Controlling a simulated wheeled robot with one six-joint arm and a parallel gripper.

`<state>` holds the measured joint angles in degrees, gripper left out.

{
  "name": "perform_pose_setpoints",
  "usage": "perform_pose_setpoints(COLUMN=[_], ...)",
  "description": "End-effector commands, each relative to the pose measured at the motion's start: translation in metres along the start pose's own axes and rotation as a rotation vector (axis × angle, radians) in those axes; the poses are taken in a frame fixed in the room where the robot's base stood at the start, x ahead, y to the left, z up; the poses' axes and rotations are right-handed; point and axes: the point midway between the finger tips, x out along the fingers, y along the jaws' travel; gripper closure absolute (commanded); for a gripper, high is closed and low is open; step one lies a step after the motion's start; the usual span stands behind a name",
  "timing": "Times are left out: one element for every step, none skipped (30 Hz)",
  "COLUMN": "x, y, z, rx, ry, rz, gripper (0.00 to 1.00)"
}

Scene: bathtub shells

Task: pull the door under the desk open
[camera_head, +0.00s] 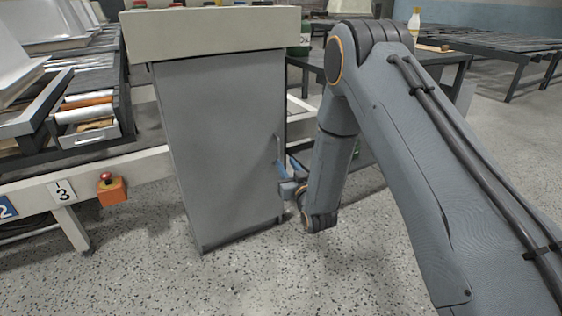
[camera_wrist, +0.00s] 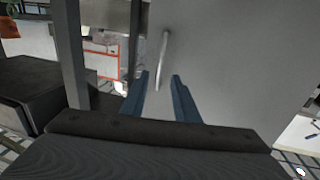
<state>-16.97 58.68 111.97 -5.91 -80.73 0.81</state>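The grey door (camera_head: 215,140) fills the front of the cabinet under the desk top (camera_head: 210,30). It appears shut, with no clear gap. Its slim upright handle (camera_head: 279,148) is near the door's right edge. In the wrist view the metal handle (camera_wrist: 163,55) stands out from the grey door (camera_wrist: 225,65). My gripper (camera_head: 289,172) is beside the handle's lower part. In the wrist view my gripper's two blue fingers (camera_wrist: 160,76) are apart, and the handle's lower end shows between their tips. I cannot tell how deep the handle sits between them.
An orange box with a red button (camera_head: 111,188) is on the pale frame left of the cabinet. A rack with trays (camera_head: 88,130) stands at the left. A dark table (camera_head: 435,60) is behind my arm. The speckled floor (camera_head: 270,280) in front is clear.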

Motion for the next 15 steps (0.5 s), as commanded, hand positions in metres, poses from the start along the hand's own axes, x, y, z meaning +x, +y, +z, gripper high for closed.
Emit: perform_pose_setpoints(x=[0.005, 0.008, 0.013, 0.018, 0.023, 0.029, 0.034, 0.039, 0.045, 0.049, 0.053, 0.058, 0.062, 0.065, 0.068], y=[0.0, 0.0, 0.0, 0.0, 0.0, 0.0, 0.0, 0.0, 0.0, 0.0, 0.0, 0.0, 0.0, 0.0, 0.0], z=[0.001, 0.001, 0.0, 0.0, 0.0, 0.001, 0.001, 0.001, 0.001, 0.001, 0.001, 0.001, 0.001, 0.001, 0.001], rx=[0.0, 0.0, 0.0, 0.0, 0.0, -0.001, -0.001, -0.001, -0.001, 0.0, 0.0, 0.0, 0.0, 0.0, 0.0], ry=[0.004, 0.004, 0.005, 0.005, 0.005, 0.005, 0.004, 0.004, 0.004, 0.003, 0.004, 0.002, 0.002, 0.002, 0.002], rz=[-0.001, -0.001, -0.001, -0.001, -0.001, -0.001, 0.0, 0.0, 0.0, 0.0, 0.0, 0.0, 0.0, 0.0, 0.0], gripper=[0.72, 0.72, 0.72, 0.72, 0.72, 0.72, 0.72, 0.72, 0.72, 0.72, 0.72, 0.72, 0.72, 0.72, 0.72])
